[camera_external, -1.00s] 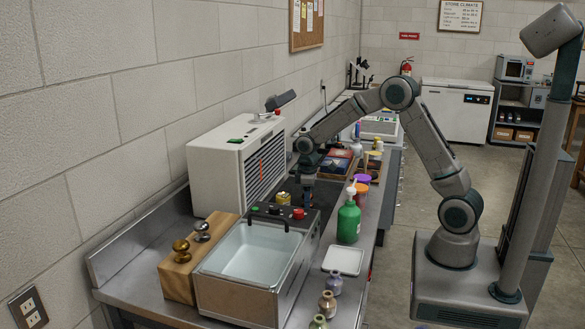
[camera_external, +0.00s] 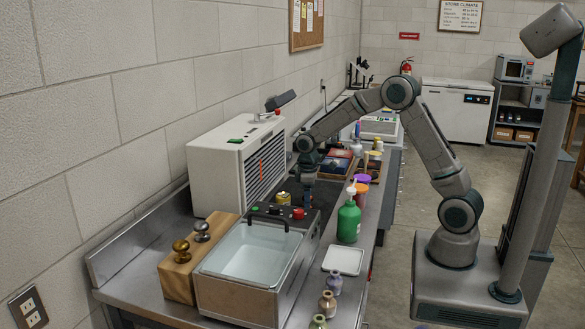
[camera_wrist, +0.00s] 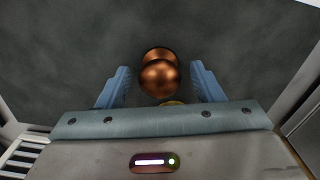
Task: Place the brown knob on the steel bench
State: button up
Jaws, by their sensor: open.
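The brown knob (camera_wrist: 160,75) is a shiny copper-brown round knob. In the wrist view it stands between the two open blue fingers of my gripper (camera_wrist: 160,88), with a gap on each side. It rests on a dark grey surface. In the external view my gripper (camera_external: 306,198) points down over the dark area behind the basin; the brown knob cannot be made out there. The steel bench (camera_external: 140,288) runs along the wall, with bare metal at its near left end.
A wooden block (camera_external: 178,278) carries a brass knob (camera_external: 181,250) and a silvery knob (camera_external: 201,231). Beside it are a water basin (camera_external: 245,262), a white tray (camera_external: 343,260), small bottles (camera_external: 327,304) and a green pump bottle (camera_external: 349,222). A white cabinet (camera_external: 215,178) stands by the wall.

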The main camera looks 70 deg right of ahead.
jog(key=shift+o, duration=0.4)
notch_tip(320, 180, up, 11)
jog(key=shift+b, duration=0.35)
jog(key=f+n+h, duration=0.1)
jog(key=f+n, duration=0.1)
jog(key=n, duration=0.3)
jog(key=f+n+h+p, duration=0.1)
jog(key=f+n, duration=0.1)
jog(key=n, duration=0.3)
jog(key=a+f+n+h+p, duration=0.1)
jog(key=f+n, duration=0.1)
jog(key=n, duration=0.3)
jog(key=shift+f, duration=0.35)
jog(key=shift+a+p+x, duration=0.2)
jog(key=shift+p+x, duration=0.15)
jog(key=shift+x, duration=0.95)
jog(key=shift+a+p+x, duration=0.2)
jog(key=shift+p+x, duration=0.15)
jog(key=shift+x, duration=1)
jog(key=c, duration=1.3)
jog(key=shift+o, duration=0.2)
